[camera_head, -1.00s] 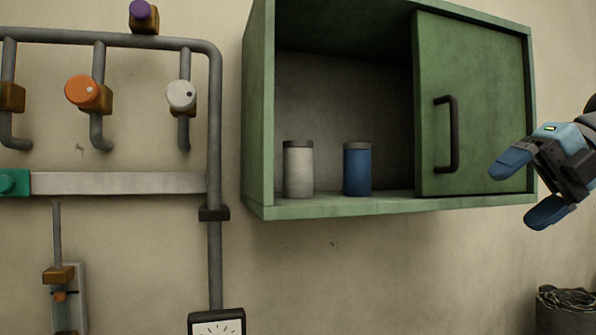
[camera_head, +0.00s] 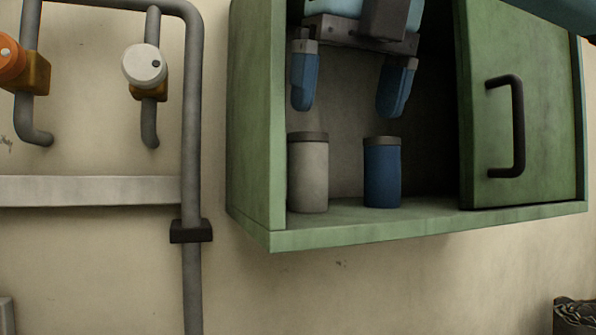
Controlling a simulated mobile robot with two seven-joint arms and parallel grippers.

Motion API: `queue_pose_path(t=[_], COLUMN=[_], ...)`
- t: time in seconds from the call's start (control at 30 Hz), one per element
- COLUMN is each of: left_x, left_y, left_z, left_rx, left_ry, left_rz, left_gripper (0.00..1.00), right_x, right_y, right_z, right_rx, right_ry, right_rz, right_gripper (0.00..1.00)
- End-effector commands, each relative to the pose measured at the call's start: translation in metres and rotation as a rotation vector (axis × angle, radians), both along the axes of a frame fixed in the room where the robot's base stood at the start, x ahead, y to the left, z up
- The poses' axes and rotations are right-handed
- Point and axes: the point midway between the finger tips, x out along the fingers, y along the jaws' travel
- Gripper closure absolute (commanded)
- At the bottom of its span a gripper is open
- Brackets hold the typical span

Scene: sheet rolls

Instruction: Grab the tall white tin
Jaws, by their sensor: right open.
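The tall white tin (camera_head: 308,178) stands upright on the floor of the green cabinet, near its left wall, with a dark lid. A blue tin (camera_head: 382,178) with a dark lid stands to its right, with a gap between them. My right gripper (camera_head: 348,110) is in front of the cabinet opening, above the tins in the picture. Its blue fingers point down and are spread wide, with nothing between them. The left finger is just above the white tin's lid in the picture, the right one above the blue tin. My left gripper is not in view.
The green cabinet (camera_head: 420,222) has a panel with a dark handle (camera_head: 518,125) covering its right side. Grey pipes (camera_head: 192,110) with a white knob (camera_head: 145,65) and an orange knob run along the wall at left. A dark bin (camera_head: 574,318) is at lower right.

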Motion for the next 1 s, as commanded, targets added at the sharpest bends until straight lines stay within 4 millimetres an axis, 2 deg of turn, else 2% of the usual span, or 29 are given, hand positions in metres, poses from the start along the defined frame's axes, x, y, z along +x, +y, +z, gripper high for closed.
queue_pose_path(t=[0.17,0.4,0.77,1.0], left_x=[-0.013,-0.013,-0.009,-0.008], left_y=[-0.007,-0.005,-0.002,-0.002], left_z=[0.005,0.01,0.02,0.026], left_rx=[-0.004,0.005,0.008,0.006], left_ry=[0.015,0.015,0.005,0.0], left_rz=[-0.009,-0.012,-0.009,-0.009], left_gripper=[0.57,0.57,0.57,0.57], right_x=[0.036,0.08,0.105,0.118], right_y=[0.013,0.029,0.038,0.042], right_z=[0.002,0.001,0.0,-0.035], right_rx=[0.0,0.001,0.002,0.001], right_ry=[0.004,0.004,0.003,0.005], right_rz=[-0.001,0.0,-0.001,0.001], right_gripper=[0.12,0.12,0.12,0.12])
